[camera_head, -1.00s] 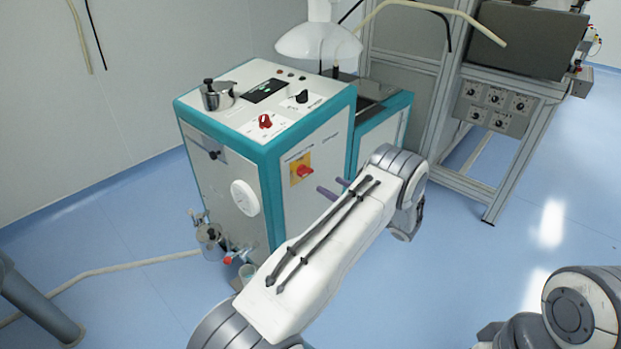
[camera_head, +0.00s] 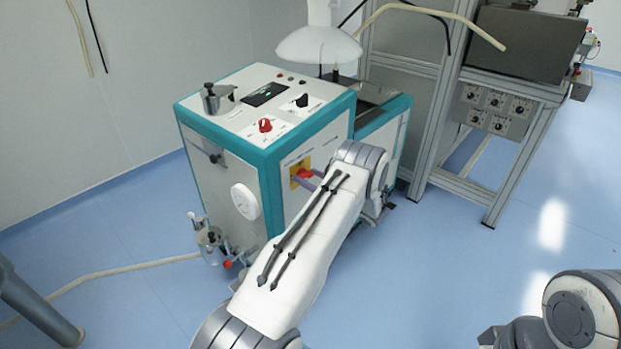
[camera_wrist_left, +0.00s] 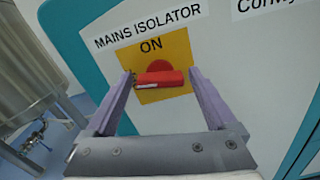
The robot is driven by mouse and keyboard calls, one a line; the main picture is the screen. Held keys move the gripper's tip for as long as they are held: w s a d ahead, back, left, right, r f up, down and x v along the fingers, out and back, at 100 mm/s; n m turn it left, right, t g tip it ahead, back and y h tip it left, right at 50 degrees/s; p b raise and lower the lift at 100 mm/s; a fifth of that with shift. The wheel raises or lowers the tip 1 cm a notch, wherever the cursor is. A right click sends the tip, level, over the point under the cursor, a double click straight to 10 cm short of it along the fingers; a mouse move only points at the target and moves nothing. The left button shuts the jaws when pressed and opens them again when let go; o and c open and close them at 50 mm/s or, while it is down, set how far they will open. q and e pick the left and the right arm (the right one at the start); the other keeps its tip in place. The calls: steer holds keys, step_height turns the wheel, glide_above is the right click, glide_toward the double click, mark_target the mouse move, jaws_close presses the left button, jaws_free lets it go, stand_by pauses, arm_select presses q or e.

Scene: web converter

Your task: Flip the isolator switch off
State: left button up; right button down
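The isolator switch (camera_wrist_left: 160,78) is a red handle on a yellow plate (camera_wrist_left: 176,48) under the words "MAINS ISOLATOR" and "ON". Its handle lies nearly level across the plate in the left wrist view. In the head view the switch (camera_head: 303,174) is on the machine's white right-hand side. My left gripper (camera_wrist_left: 160,84) is open, with one purple finger on each side of the handle. I cannot tell whether the fingers touch it. In the head view the left gripper (camera_head: 305,181) is at the yellow plate, partly hidden by my arm. My right gripper is not in view.
The teal-edged white machine (camera_head: 230,170) has a red knob (camera_head: 265,125), a black knob (camera_head: 302,100) and a metal pot (camera_head: 218,98) on top. A lamp (camera_head: 318,45) hangs above its rear. A metal frame (camera_head: 440,110) stands at right.

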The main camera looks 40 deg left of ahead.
arm_select(q)
steer(key=c, duration=1)
steer(key=shift+o, duration=0.2)
steer(key=shift+f+n+b, duration=0.2)
steer(key=shift+n+b, duration=0.45)
steer(key=shift+n, duration=0.15)
steer(key=shift+r+n, duration=0.15)
steer(key=shift+n, duration=0.35)
steer(key=o, duration=1.3)
steer(key=d, duration=0.7)
steer(key=s+d, duration=0.1)
steer(key=d, duration=0.2)
steer(key=shift+d, duration=0.3)
